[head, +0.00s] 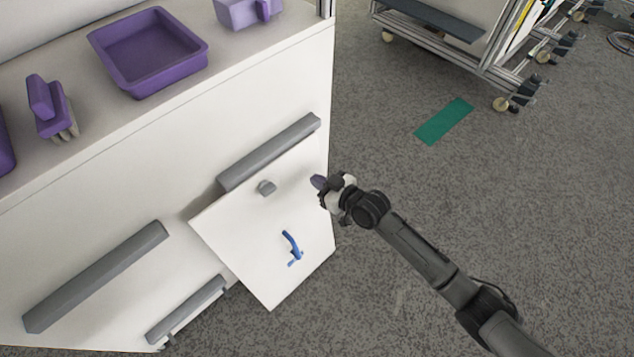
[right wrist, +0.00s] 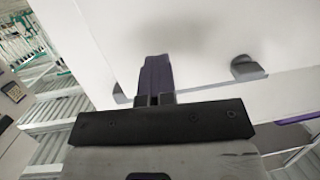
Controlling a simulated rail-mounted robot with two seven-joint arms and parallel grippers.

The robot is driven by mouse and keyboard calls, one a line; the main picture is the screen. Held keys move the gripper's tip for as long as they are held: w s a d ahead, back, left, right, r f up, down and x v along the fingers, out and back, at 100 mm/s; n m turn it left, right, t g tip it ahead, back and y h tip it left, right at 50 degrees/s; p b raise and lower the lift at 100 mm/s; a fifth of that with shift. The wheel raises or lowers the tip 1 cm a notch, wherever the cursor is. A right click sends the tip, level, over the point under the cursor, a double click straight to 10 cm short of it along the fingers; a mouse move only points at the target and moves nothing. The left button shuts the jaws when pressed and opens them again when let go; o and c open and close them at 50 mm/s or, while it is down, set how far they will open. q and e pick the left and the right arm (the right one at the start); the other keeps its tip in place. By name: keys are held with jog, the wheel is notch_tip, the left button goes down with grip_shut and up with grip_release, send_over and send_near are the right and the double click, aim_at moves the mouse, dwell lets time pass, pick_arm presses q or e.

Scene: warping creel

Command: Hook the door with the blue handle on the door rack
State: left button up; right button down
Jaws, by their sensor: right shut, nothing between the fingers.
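The white door (head: 235,235) with the blue handle (head: 290,246) stands tilted against the white side of the cabinet. Its upper edge lies along a grey rack bar (head: 270,150); I cannot tell whether it is hooked there. My left gripper is not in view.
More grey bars (head: 95,277) and (head: 186,309) sit lower left on the cabinet side. A purple tray (head: 150,85) and other purple items stand on the cabinet top. A wheeled frame (head: 440,42) stands at the back right. The grey floor around the green mat (head: 444,121) is clear.

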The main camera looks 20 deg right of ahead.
jog(key=r, duration=0.1)
jog(key=d+r, duration=0.1)
jog(key=r+p, duration=0.1)
jog(key=shift+w+d+r, duration=0.1)
jog(key=shift+w+d, duration=0.05)
jog(key=shift+d, duration=0.2)
dwell(0.5)
dwell(0.4)
jog(key=shift+d+r, duration=0.1)
jog(key=shift+r, duration=0.1)
